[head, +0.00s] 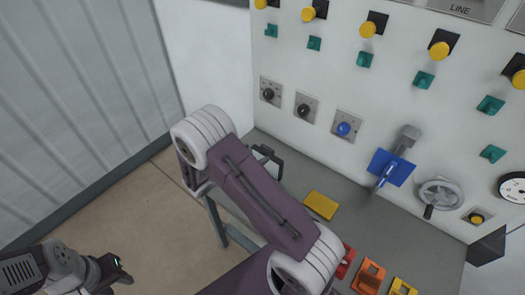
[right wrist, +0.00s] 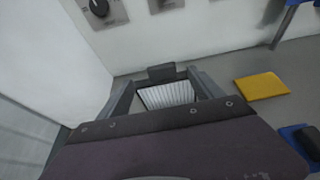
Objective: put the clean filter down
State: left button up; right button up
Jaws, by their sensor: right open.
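A white pleated filter (right wrist: 167,95) shows in the right wrist view, between the two fingers of my right gripper (right wrist: 165,90). The fingers are open and stand on either side of it. Part of the filter is hidden behind my wrist. In the head view my right gripper (head: 266,158) is over the left end of the grey counter (head: 355,222), and the filter cannot be made out there. My left gripper (head: 120,268) is at the lower left, over the floor, away from the counter. Its finger gap is too small to judge.
A yellow block (head: 321,205) lies on the counter right of my right gripper. Red, orange and yellow pieces (head: 369,276) lie nearer the front. The back panel carries knobs, a blue lever plate (head: 391,167) and a handwheel (head: 441,193). The floor at left is clear.

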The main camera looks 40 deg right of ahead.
jog(key=s+a+m+g+y, duration=0.1)
jog(key=s+m, duration=0.1)
jog(key=s, duration=0.2)
jog(key=s+a+m+g+y, duration=0.1)
jog(key=s+m+g+y, duration=0.1)
jog(key=s+m, duration=0.1)
jog(key=s+a+m+g+y, duration=0.2)
jog(key=s+m, duration=0.1)
jog(key=s, duration=0.2)
jog(key=shift+s, duration=0.2)
jog(key=s+a+r+m+t+y, duration=0.1)
jog(key=s+a+m+t+y, duration=0.1)
jog(key=a+m+y, duration=0.6)
jog(key=s+a+m, duration=0.1)
jog(key=a+m, duration=0.1)
jog(key=m, duration=0.3)
jog(key=shift+s+a+r+m, duration=0.15)
jog(key=shift+s+r+m, duration=0.15)
